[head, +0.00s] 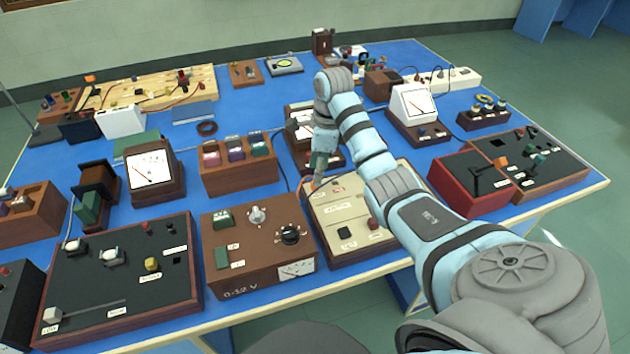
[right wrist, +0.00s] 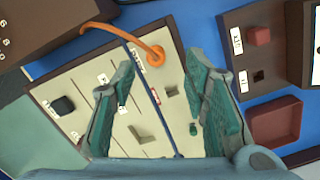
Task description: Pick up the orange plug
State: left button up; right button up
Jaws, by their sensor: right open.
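In the right wrist view a curved orange piece (right wrist: 112,34) ends in a rounded, ring-like end on the upper edge of a cream panel; I take it for the orange plug. In the head view a small orange patch (head: 307,185) shows at the panel's far left corner, partly hidden by my gripper. My right gripper (right wrist: 160,72) is open and empty over the panel, its teal fingers apart below the orange piece in the picture. It also shows in the head view (head: 317,176), pointing down. My left gripper is out of view.
The cream panel (right wrist: 88,67) carries a black knob, labels and square recesses. A thin dark blue cable (right wrist: 138,67) crosses between my fingers. A brown power unit (head: 235,277) stands left of the panel. Instruments crowd the blue bench.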

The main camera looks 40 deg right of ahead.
jog(key=f, duration=0.3)
jog(key=shift+a+f, duration=0.3)
jog(key=shift+a, duration=0.1)
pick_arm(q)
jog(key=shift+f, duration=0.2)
pick_arm(e)
grip_shut()
jog(key=shift+w+r, duration=0.1)
jog(key=shift+r, duration=0.05)
